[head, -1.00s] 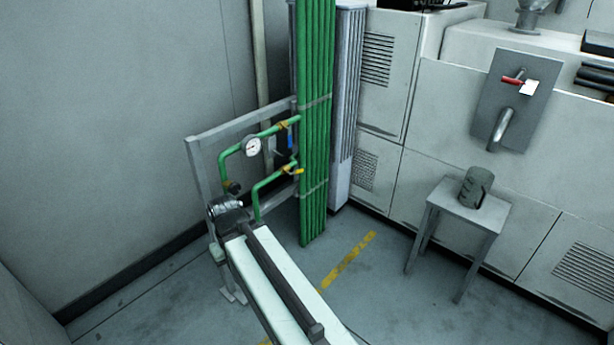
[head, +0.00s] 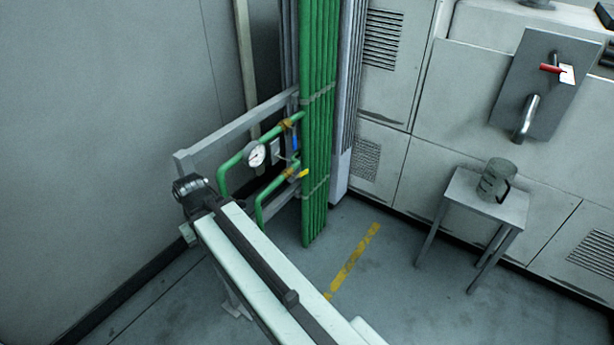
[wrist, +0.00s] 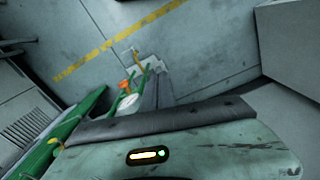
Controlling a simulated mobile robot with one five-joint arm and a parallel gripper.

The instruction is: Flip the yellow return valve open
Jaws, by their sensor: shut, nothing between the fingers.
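The yellow valve lever (head: 302,173) shows in the head view on the lower green pipe, close to the green vertical pipes. A blue lever (head: 295,142) sits above it on the upper pipe, near a round white gauge (head: 255,154). My gripper (head: 188,187) is at the far end of my arm, left of the pipework and clear of the yellow lever in the picture. It is shut and empty. The wrist view looks down on green pipework with a white disc (wrist: 128,101) and an orange part (wrist: 126,85); I cannot tell the yellow lever there.
A grey frame (head: 235,125) stands behind the valves. The green vertical pipes (head: 318,120) stand right of them. A small grey table (head: 480,205) bears a grey-green jug (head: 496,180) at the right. A yellow floor stripe (head: 354,258) crosses open floor.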

